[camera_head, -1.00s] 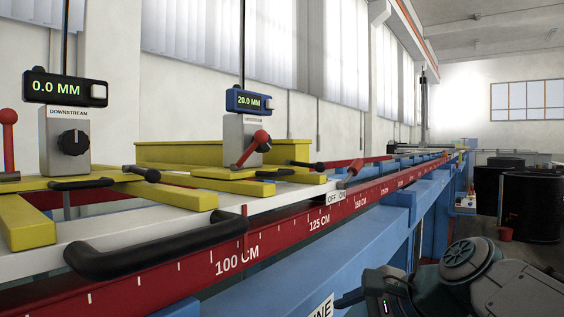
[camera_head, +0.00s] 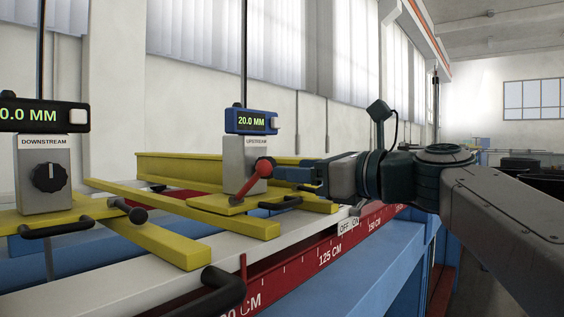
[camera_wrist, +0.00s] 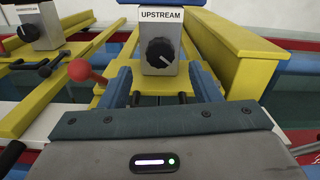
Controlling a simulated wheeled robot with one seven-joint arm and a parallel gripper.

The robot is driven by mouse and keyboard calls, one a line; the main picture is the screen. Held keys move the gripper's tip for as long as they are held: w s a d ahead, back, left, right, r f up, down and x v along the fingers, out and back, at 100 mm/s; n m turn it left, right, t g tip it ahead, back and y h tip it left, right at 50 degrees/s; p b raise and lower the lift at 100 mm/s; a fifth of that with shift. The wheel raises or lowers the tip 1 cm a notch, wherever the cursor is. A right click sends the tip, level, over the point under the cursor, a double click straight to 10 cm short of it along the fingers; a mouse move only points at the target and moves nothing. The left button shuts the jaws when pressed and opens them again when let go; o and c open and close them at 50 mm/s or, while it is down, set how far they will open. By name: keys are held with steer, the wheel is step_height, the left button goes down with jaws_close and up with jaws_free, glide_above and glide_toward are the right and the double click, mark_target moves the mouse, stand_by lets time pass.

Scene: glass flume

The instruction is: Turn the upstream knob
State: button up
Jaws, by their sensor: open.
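The upstream knob (camera_wrist: 160,52) is a black dial with a white pointer line on a grey box (camera_wrist: 163,28) labelled UPSTREAM. In the head view this box (camera_head: 236,165) stands under a blue display (camera_head: 251,121) reading 20.0 MM; a red ball lever (camera_head: 264,167) mostly hides the knob there. My gripper (camera_head: 298,177) is to the right of the box, pointing toward it. In the wrist view my gripper (camera_wrist: 162,82) is open and empty, its blue fingers apart on either side below the knob. I see no contact with the knob.
The downstream knob (camera_head: 49,177), under a black display (camera_head: 40,116) reading 0.0 MM, is to the left. Yellow carriage bars (camera_head: 190,215), black handles (camera_head: 226,290) and the red scale rail (camera_head: 330,250) lie around and below. The red ball lever is close to my gripper.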

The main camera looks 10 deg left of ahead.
mark_target(272, 160)
steer(key=p+x, duration=0.1)
steer(key=x, duration=0.5)
steer(key=c, duration=1)
